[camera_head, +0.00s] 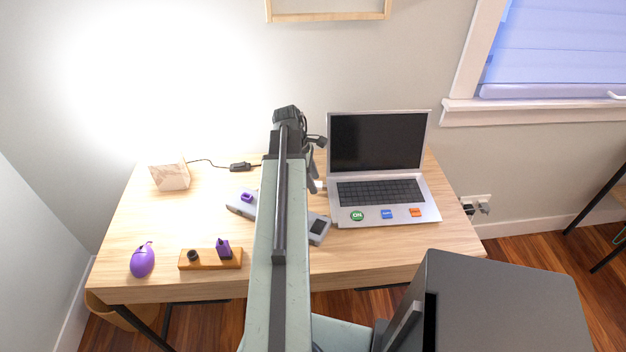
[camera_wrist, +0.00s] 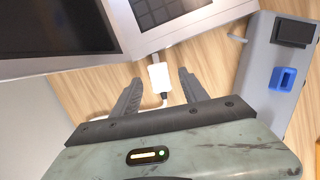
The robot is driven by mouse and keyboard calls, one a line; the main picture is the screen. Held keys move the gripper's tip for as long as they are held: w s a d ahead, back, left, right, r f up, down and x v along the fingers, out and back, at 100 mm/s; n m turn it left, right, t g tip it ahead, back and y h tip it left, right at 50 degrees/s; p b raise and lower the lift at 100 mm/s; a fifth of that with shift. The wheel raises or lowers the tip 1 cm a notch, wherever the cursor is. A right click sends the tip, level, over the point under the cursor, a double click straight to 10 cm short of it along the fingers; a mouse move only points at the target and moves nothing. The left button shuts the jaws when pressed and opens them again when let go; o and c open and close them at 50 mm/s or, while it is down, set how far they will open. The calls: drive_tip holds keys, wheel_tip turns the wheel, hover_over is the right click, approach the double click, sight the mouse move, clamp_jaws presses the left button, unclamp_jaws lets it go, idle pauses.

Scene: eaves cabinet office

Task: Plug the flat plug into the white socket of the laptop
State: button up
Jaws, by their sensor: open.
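The silver laptop (camera_head: 433,212) stands open on the desk, and its corner shows at the upper left of the wrist view (camera_wrist: 118,20). The small white flat plug (camera_wrist: 158,77) points at the laptop's side edge. Its narrow tip meets that edge; how deep it sits I cannot tell, and the socket itself is hidden. A thin cable (camera_wrist: 165,99) leaves the plug's back end. My gripper (camera_wrist: 159,80) is open, one dark finger on each side of the plug, with gaps between. In the head view my arm mostly hides the gripper.
An orange board (camera_head: 212,264), a purple object (camera_head: 142,261) and a lit wooden box (camera_head: 170,177) stand on the desk's left. The right front is clear.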

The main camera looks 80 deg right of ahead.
drive_tip(key=p+v, duration=0.7)
drive_tip(key=v, duration=0.1)
drive_tip(key=shift+s, duration=0.1)
drive_tip(key=shift+f, duration=0.15)
